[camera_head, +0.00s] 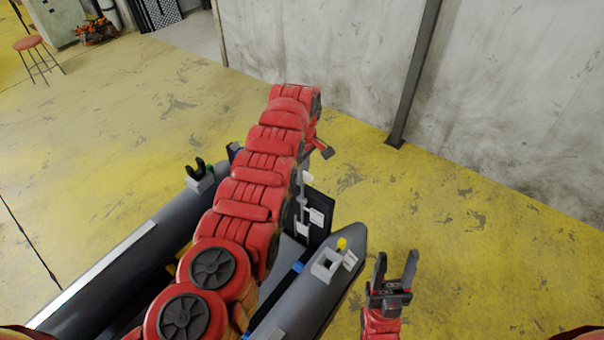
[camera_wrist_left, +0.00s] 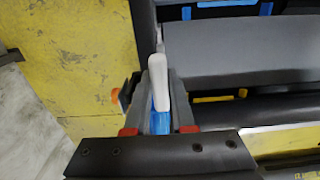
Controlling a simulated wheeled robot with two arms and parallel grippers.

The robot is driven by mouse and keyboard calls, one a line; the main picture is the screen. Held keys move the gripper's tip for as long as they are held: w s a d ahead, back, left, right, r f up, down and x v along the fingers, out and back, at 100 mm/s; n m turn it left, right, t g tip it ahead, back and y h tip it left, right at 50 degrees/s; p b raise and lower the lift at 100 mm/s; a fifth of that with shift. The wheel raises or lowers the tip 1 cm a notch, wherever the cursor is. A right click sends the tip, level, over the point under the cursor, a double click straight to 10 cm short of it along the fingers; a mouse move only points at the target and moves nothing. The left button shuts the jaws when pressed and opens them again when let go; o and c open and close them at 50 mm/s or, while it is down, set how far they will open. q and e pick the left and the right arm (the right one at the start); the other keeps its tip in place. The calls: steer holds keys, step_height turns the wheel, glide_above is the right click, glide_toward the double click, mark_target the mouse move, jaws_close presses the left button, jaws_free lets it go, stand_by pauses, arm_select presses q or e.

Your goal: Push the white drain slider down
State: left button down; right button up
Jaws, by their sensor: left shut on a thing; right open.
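A white drain slider (camera_wrist_left: 157,69) stands up in the left wrist view, with a blue part (camera_wrist_left: 161,103) below it. My left gripper (camera_wrist_left: 158,82) has its fingers on both sides of this piece and is shut on it. In the head view my red left arm reaches over the boat to its far end and hides the slider and most of that gripper. The boat's dark end board (camera_head: 322,207) shows beside the arm. My right gripper (camera_head: 396,257) is open and empty, to the right of the boat and apart from it.
The grey boat tubes run along the left (camera_head: 125,245) and right (camera_head: 325,275) of my left arm. A stained wall (camera_head: 330,50) and dark post (camera_head: 415,75) stand behind. The yellow floor (camera_head: 470,240) at right is clear.

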arm_select(q)
steer(key=b, duration=0.4)
glide_above(303, 197)
steer(key=shift+w+f, duration=0.15)
steer(key=shift+f, duration=1.05)
steer(key=shift+w+f, duration=0.15)
steer(key=shift+f, duration=1)
steer(key=c, duration=0.6)
jaws_free()
steer(key=shift+c, duration=0.2)
steer(key=shift+a, duration=0.1)
steer(key=shift+r+p, duration=0.75)
steer(key=shift+p, duration=0.05)
step_height(303, 197, up, 4)
steer(key=p, duration=0.2)
steer(key=shift+r+p, duration=0.2)
steer(key=shift+p, duration=0.2)
steer(key=shift+r, duration=0.55)
